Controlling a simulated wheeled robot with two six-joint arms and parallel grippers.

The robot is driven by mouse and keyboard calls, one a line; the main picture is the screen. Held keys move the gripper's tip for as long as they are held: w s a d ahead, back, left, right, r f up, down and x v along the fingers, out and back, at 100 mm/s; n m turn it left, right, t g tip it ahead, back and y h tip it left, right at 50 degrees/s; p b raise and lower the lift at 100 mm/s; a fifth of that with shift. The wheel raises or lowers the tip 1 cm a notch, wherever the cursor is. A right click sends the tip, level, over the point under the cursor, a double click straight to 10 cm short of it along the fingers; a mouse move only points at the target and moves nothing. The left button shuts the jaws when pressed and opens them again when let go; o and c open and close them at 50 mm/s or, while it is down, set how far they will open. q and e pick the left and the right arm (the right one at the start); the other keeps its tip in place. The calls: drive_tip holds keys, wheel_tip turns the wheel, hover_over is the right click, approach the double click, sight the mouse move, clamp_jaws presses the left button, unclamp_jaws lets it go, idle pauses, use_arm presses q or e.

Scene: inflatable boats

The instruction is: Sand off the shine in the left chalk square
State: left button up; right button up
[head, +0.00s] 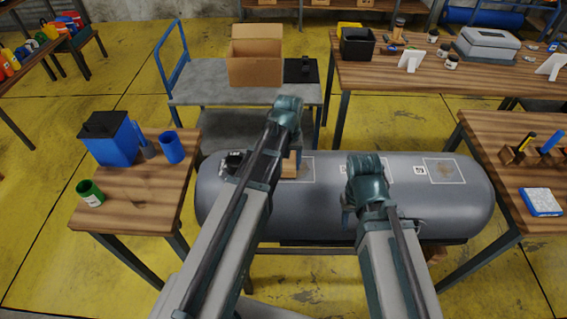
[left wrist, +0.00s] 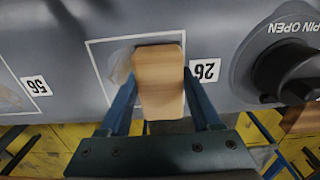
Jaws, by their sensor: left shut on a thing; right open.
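A grey inflated boat tube (head: 327,215) lies across the middle of the head view. My left gripper (left wrist: 160,98) is shut on a light wooden sanding block (left wrist: 158,75), partly seen in the head view (head: 290,166). The block lies over the left chalk square (left wrist: 91,60), beside a number tag. A pale, shiny patch (left wrist: 121,66) shows at the block's left edge in the left wrist view; the block hides the rest. Whether the block touches the tube is unclear. My right gripper (head: 348,214) is open over the tube's front side, its fingers mostly hidden.
A black valve (left wrist: 292,62) sits beside the left square. Another chalk square (head: 444,171) with a brownish patch is at the tube's right. A small table (head: 150,195) with a blue bin and cups stands left. A grey cart (head: 200,87) with a cardboard box stands behind.

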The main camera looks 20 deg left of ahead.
sight(304, 171)
use_arm(q)
drive_tip(key=shift+w+d+f, duration=0.1)
drive_tip(key=shift+w+d, duration=0.05)
drive_tip(key=shift+d, duration=0.55)
drive_tip(key=shift+w+d, duration=0.15)
drive_tip(key=shift+d, duration=0.5)
drive_tip(key=shift+w+d, duration=0.2)
drive_tip(key=shift+d, duration=0.5)
drive_tip(key=shift+w+d, duration=0.25)
drive_tip(key=shift+d, duration=0.4)
drive_tip(key=shift+w+d, duration=0.2)
drive_tip(key=shift+d, duration=0.5)
drive_tip(key=shift+s, duration=0.15)
drive_tip(key=shift+s+a, duration=0.3)
drive_tip(key=shift+a, duration=0.55)
drive_tip(key=shift+s+a, duration=0.15)
drive_tip(key=shift+a, duration=0.55)
drive_tip(key=shift+s+a, duration=0.1)
drive_tip(key=shift+a, duration=0.55)
drive_tip(key=shift+s+a, duration=0.25)
drive_tip(key=shift+a, duration=0.75)
drive_tip(key=shift+s+a, duration=0.2)
drive_tip(key=shift+a, duration=0.8)
